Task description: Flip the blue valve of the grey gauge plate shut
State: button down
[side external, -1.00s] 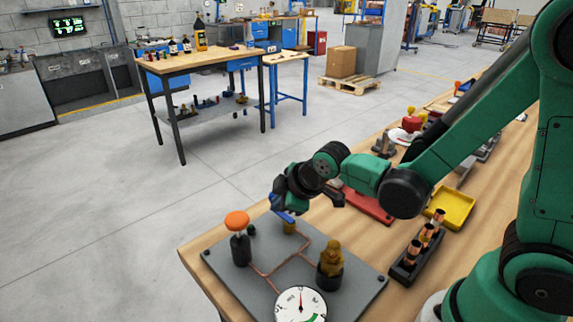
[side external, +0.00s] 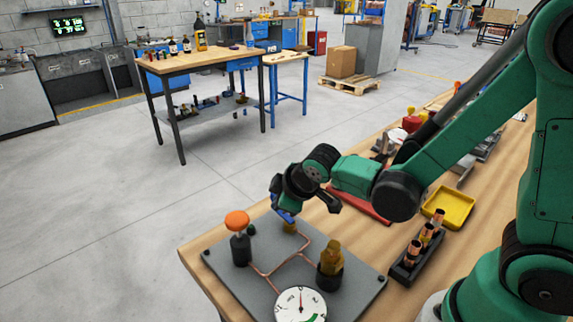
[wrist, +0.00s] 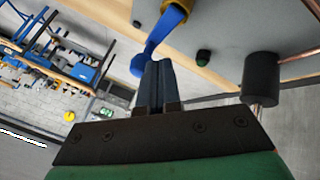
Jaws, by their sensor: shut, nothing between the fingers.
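The grey gauge plate (side external: 218,256) lies at the table's near left corner. Its blue valve lever (side external: 286,217) sits on a small brass body (side external: 290,229) at the plate's far side, partly hidden by my gripper. In the wrist view the blue lever (wrist: 165,28) runs from the brass fitting (wrist: 181,6) down to a rounded end left of the fingertips. My gripper (wrist: 158,64) is shut and empty, its tips right beside that end. I cannot tell whether they touch. In the side view my gripper (side external: 277,205) is just above the lever.
The plate also carries an orange knob (side external: 237,221) on a dark post, a brass valve (side external: 331,258), a white dial gauge (side external: 300,306) and copper tubing. A dark rack of copper pieces (side external: 415,252) and a yellow tray (side external: 448,207) stand to the right.

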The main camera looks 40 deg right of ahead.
jog(key=m, duration=0.1)
jog(key=m+h, duration=0.2)
jog(key=shift+w+d+m+g, duration=0.2)
jog(key=shift+d+m+g, duration=0.05)
jog(key=shift+m+g, duration=0.15)
jog(key=m+h, duration=0.1)
jog(key=m, duration=0.1)
jog(key=m+g+h, duration=0.1)
jog(key=shift+w+d+m, duration=0.1)
jog(key=shift+d+m, duration=0.2)
jog(key=shift+m, duration=0.1)
jog(key=m+g+h, duration=0.1)
jog(key=m, duration=0.1)
jog(key=m+g, duration=0.1)
jog(key=m, duration=0.1)
jog(key=shift+d+g+h, duration=0.4)
jog(key=shift+d, duration=0.15)
jog(key=shift+s+d, duration=0.2)
jog(key=shift+s+a, duration=0.55)
jog(key=shift+s, duration=0.1)
